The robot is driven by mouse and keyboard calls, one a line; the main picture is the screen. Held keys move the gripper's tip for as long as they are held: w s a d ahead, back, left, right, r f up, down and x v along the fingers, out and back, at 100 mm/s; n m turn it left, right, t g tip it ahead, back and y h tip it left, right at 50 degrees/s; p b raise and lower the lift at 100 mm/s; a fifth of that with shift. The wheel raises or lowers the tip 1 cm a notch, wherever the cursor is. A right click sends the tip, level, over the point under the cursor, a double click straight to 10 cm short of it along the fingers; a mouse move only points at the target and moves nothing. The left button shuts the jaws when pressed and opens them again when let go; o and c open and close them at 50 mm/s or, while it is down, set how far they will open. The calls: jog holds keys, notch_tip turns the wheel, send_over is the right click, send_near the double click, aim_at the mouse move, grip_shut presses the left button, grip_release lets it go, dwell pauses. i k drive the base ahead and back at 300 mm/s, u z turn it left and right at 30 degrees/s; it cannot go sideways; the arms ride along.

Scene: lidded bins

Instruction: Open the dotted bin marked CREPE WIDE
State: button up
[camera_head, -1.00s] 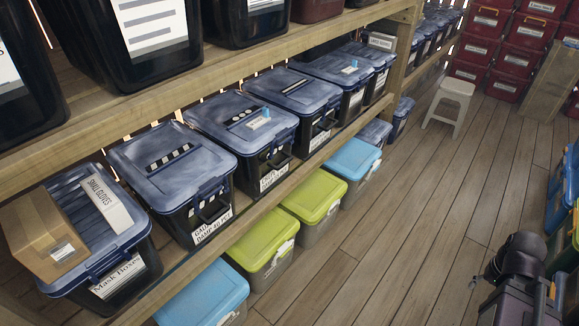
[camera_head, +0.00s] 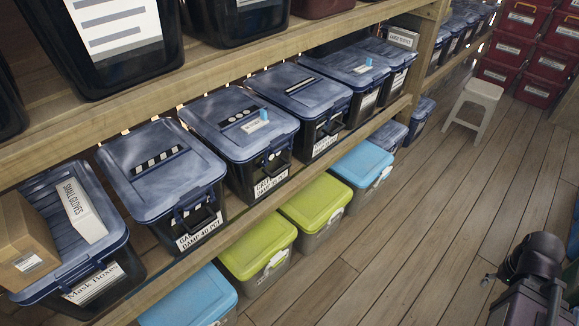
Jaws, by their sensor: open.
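The dotted bin (camera_head: 204,137) stands on the middle shelf, a dark tub with a blue lid. A black strip with white dots (camera_head: 241,121) lies on its lid, with a small pale tag and a blue piece (camera_head: 264,114) beside it. The lid looks shut. A dark latch or handle sits on its front, above a white label (camera_head: 268,184) whose first line I cannot read clearly. My gripper's fingers do not show; only a dark part that looks like my own arm shows at the lower right, well away from the bin.
Left of it stands a bin with a striped strip (camera_head: 157,160); right, a bin with a plain-looking strip (camera_head: 300,86). A wooden upper shelf (camera_head: 200,75) overhangs behind. Green and blue bins (camera_head: 258,245) sit below. A white stool (camera_head: 475,100) stands on the otherwise open floor.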

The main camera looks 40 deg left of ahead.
aim_at(251, 182)
jog(key=i, duration=1)
jog(key=z, duration=0.65)
jog(key=k, duration=0.1)
jog(key=u, duration=4)
